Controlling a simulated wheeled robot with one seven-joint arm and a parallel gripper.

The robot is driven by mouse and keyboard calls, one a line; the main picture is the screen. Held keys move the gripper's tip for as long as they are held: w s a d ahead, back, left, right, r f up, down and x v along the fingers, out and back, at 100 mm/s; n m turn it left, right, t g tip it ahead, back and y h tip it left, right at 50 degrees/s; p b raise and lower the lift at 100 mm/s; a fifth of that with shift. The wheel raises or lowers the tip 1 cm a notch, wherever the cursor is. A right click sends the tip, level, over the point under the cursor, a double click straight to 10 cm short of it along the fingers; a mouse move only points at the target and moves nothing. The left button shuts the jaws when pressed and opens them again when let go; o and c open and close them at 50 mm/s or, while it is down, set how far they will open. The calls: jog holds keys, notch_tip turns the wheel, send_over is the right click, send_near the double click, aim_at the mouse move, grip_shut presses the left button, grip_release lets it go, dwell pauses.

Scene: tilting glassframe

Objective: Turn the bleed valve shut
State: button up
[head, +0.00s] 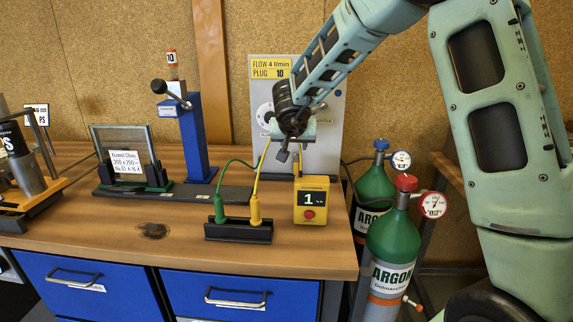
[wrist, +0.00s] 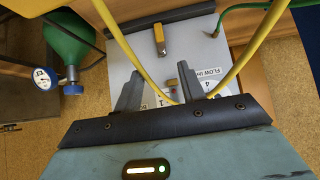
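The grey-white panel (head: 325,80) stands upright at the back of the bench, with a yellow label reading FLOW 4 l/min, PLUG 10. My gripper (head: 285,153) is in front of it and hides its middle. In the wrist view my gripper (wrist: 160,71) is open, its two fingers apart and pointing at the panel (wrist: 125,52). A small orange-red part (wrist: 172,83) shows between the fingers, with nothing seen gripped. Partly hidden lettering is beside the fingers; I cannot tell for certain which part is the bleed valve.
Yellow (wrist: 122,42) and green hoses hang close to my gripper. The yellow meter (head: 311,205) reads 1. A black stand (head: 238,231) holds the hose ends. Green argon bottles (head: 392,238) stand right of the bench. A blue post (head: 197,140) is to the left.

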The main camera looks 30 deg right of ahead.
aim_at(296, 164)
jog(key=b+x, duration=0.3)
jog(key=x, duration=1.3)
jog(key=shift+w+d+f, duration=0.1)
grip_shut()
